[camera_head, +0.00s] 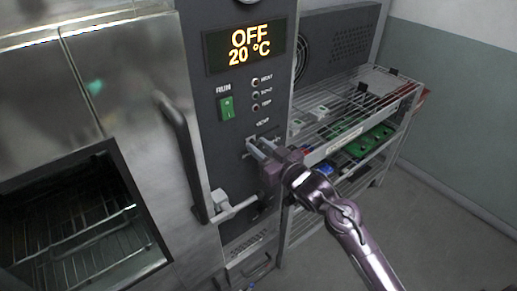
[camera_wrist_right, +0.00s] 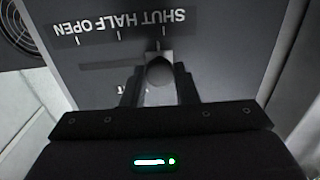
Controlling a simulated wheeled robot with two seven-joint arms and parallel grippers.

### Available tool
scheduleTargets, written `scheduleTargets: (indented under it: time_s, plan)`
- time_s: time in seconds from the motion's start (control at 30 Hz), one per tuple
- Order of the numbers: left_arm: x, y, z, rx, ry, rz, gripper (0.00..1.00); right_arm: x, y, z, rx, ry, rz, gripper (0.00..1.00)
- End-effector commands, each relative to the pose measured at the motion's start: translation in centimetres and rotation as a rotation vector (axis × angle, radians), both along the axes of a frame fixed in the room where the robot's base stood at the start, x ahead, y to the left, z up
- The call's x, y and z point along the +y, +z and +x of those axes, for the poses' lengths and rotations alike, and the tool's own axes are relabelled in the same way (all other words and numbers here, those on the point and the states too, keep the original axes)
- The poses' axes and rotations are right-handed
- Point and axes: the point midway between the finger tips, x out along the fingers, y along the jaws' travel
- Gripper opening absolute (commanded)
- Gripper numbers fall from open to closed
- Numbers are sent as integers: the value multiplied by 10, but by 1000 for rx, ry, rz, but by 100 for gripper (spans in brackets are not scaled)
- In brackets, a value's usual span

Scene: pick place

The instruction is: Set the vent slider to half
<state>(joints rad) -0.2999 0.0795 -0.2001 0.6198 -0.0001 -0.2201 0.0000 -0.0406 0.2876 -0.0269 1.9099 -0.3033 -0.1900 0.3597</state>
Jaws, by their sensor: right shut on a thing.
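The vent slider knob (camera_wrist_right: 160,72), grey and rounded, sits between the fingers of my right gripper (camera_wrist_right: 159,88) in the right wrist view. My right gripper also shows in the head view (camera_head: 256,150), reaching to the vent slot on the dark control panel (camera_head: 236,150). It is shut on the knob. In the wrist view the scale label (camera_wrist_right: 118,24) appears upside down, with SHUT at the right, HALF in the middle and OPEN at the left. The knob lines up with the SHUT tick. The empty slot (camera_wrist_right: 100,66) runs left from it. My left gripper is not in view.
The display (camera_head: 250,46) reads OFF and 20 °C. A green RUN switch (camera_head: 226,108) and several small indicators sit above the vent. A door handle (camera_head: 182,150) stands out left of the panel. A wire rack (camera_head: 345,112) with boards stands at the right.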

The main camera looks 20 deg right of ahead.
Motion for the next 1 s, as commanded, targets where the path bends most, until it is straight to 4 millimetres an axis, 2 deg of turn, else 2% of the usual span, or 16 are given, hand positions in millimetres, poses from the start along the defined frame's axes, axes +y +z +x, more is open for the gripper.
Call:
scheduleTargets:
  time_s: [0.1,0.2,0.47,0.5,0.63,0.67,1.0]
  plan:
    - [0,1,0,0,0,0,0,-23,1,9,-2,-6,-8,0]
    - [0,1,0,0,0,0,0,-37,1,13,-2,-6,-5,0]
    - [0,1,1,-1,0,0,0,-39,1,14,-1,-4,-1,0]
    - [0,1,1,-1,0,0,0,-39,1,14,-1,-4,-1,28]
    - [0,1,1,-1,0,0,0,-39,1,14,0,-3,-1,45]
    - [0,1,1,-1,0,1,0,-39,1,14,0,-3,-1,47]
    - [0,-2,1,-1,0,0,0,-40,-1,9,1,-3,-1,47]
